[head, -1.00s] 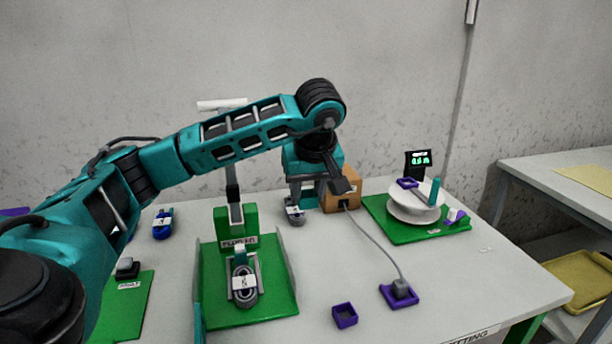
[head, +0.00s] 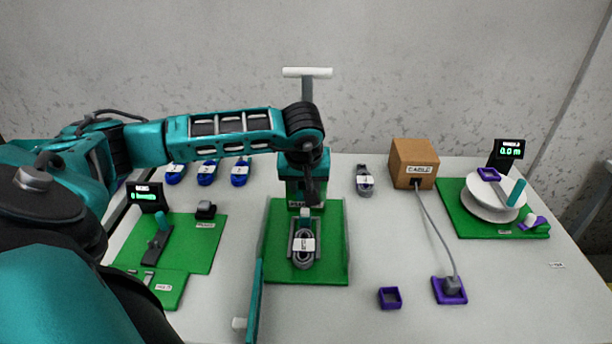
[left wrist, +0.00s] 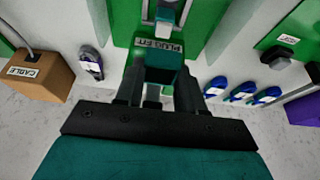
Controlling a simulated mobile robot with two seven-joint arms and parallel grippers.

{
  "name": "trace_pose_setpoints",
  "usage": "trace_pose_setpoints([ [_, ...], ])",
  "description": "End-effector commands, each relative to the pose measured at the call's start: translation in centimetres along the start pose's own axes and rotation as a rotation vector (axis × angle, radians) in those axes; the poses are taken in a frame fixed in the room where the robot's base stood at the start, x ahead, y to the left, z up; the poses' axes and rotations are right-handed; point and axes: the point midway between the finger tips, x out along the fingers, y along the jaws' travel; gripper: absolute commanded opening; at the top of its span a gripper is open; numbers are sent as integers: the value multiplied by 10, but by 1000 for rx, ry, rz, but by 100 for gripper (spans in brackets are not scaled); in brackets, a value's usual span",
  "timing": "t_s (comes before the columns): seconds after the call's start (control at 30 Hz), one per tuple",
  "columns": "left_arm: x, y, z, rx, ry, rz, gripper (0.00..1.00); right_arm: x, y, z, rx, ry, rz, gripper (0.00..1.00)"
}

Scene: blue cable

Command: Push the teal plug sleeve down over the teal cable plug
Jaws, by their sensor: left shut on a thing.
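My left gripper (head: 306,192) points down over the back of the green plug-fit station (head: 338,270). The sleeve is mostly hidden by the gripper in the head view. I cannot tell whether sleeve and plug touch. My right gripper is not in view.
A white T-handle (head: 307,72) on a post rises behind the gripper. The cardboard cable box (head: 412,165) and purple-framed grey plug (head: 451,286) stand right. Blue coils (head: 206,172) lie back left.

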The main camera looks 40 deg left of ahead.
Motion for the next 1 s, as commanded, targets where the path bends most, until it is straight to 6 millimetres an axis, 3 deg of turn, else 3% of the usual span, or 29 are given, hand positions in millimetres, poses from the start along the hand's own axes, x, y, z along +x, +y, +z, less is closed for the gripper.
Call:
trace_pose_setpoints([
  [0.53,37,0,16,0,-1,0,10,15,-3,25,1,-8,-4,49],
  [1.0,37,0,16,-1,-1,0,10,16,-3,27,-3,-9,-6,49],
])
